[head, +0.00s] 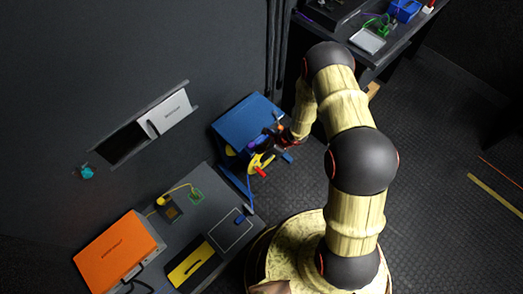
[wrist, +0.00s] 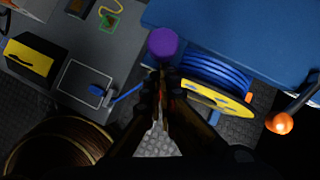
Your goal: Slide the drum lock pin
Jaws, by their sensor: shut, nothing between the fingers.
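The cable drum shows in the wrist view with blue windings (wrist: 215,76) and a yellow flange (wrist: 222,99). It sits under a blue stand (head: 246,118), whose broad blue top (wrist: 235,30) also shows in the wrist view. A round purple knob (wrist: 163,42) is beside the drum; it may be the lock pin's head, but I cannot tell. My gripper (wrist: 164,74) is shut and empty, its fingertips just below the purple knob in the picture. Whether they touch it is unclear. In the head view my gripper (head: 272,146) is at the stand's front, partly hiding the drum.
An orange-tipped handle (wrist: 280,123) stands out right of the drum. A grey bench (head: 222,205) left of the stand holds an orange case (head: 118,250) and a yellow-and-black box (head: 192,263). A dark desk (head: 385,52) stands behind my arm.

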